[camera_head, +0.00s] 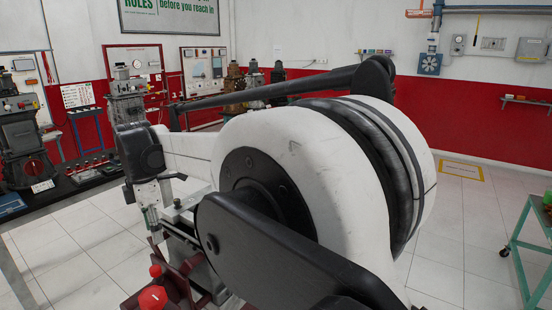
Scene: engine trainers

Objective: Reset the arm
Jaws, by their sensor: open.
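My arm fills the middle of the head view, with a large white and black joint close to the camera. A white link runs left from it to a black wrist. My gripper (153,226) hangs below that wrist, pointing down. It is small and partly lost against the metal parts behind it. It looks open, and I see nothing held in it. A red and grey stand (190,268) with red knobs (152,298) is just below and beside the gripper. I cannot tell whether they touch. My arm hides much of the floor behind it.
Engine trainers (22,140) stand on a dark bench at the left, and more engines (233,90) stand along the back wall. A green cart (530,250) is at the right edge. The tiled floor (455,235) is clear at the right, near a yellow floor marking (461,171).

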